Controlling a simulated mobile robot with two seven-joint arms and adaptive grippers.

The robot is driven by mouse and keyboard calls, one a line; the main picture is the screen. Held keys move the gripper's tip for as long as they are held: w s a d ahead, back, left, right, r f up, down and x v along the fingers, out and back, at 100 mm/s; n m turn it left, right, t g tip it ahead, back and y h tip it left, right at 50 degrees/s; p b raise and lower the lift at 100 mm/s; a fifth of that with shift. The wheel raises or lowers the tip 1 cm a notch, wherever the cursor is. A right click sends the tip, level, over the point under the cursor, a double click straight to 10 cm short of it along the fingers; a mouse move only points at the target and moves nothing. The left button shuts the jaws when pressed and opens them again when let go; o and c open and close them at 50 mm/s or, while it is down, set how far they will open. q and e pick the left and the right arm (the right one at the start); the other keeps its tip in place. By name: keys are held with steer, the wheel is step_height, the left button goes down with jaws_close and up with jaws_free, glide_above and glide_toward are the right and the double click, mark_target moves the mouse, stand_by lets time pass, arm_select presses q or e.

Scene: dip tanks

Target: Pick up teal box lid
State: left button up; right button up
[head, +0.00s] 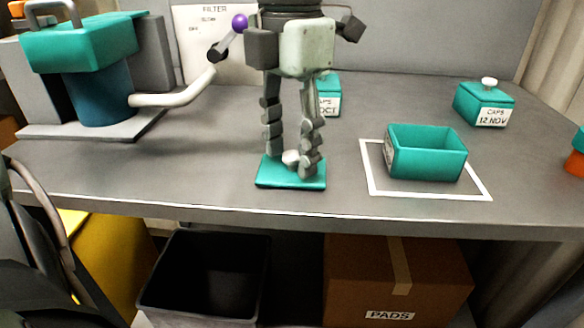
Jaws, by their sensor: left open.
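The teal box lid (270,175) lies flat on the grey bench near its front edge, left of an open teal box. It has a light round knob (291,158). My left gripper (290,165) comes down from above with its two fingers on either side of the knob, low over the lid. The jaws are open, and I cannot tell whether a finger touches the knob. The open teal box (428,170) stands upright inside a white square outline (480,192) on the bench. My right gripper is not in view.
A lidded teal box (484,104) marked "12 NOV" stands back right. Another labelled teal box (330,95) is partly hidden behind my gripper. A teal machine (85,55) with a pale spout stands left. Below are a black bin (205,270) and a cardboard box (395,280).

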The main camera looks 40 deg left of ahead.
arm_select(q)
steer(key=c, duration=1)
steer(key=shift+c, duration=0.2)
steer(key=shift+r, duration=0.1)
